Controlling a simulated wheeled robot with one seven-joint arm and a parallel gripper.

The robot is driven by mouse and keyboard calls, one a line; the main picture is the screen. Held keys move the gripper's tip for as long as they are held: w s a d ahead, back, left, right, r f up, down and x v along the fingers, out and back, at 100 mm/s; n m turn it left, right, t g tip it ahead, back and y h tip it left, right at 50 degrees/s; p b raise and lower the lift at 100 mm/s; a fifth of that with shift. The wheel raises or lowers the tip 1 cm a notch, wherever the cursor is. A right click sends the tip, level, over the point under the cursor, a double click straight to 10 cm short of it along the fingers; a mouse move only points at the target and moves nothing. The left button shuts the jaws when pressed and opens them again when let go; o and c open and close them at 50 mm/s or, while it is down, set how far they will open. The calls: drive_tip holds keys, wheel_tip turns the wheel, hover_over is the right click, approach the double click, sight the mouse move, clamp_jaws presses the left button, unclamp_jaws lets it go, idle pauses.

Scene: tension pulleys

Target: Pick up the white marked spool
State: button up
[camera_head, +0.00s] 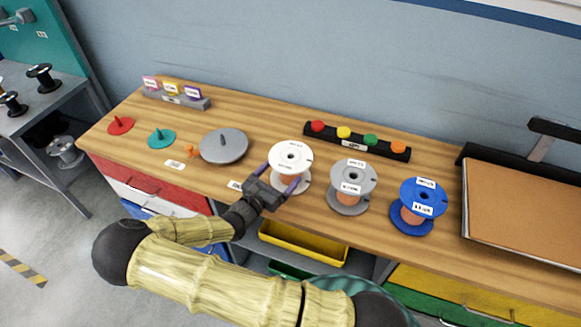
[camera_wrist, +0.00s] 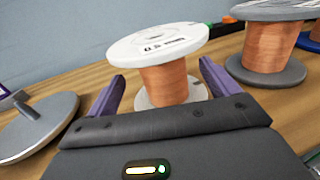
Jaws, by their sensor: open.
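The white marked spool (camera_head: 291,157) stands upright on the wooden workbench, wound with copper-coloured wire and bearing a printed label on its top flange. It also shows in the wrist view (camera_wrist: 164,76), straight ahead of my gripper. My gripper (camera_head: 279,184) is open, with its purple fingers at the near side of the spool. In the wrist view one finger is left and the other right of the copper core, below the top flange. I cannot tell whether either finger touches the spool. The bottom flange is partly hidden behind my gripper.
A grey spool (camera_head: 351,187) stands close on the right, with a blue spool (camera_head: 417,206) beyond it. A grey disc with a peg (camera_head: 223,146) lies to the left. A black rack with coloured knobs (camera_head: 357,142) is behind.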

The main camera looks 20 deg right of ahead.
sight(288, 166)
drive_tip(key=x, duration=0.4)
drive_tip(key=shift+d+r, duration=0.1)
idle(0.3)
drive_tip(key=c, duration=1.5)
drive_tip(key=shift+r+p, duration=0.3)
drive_tip(key=shift+r, duration=4.75)
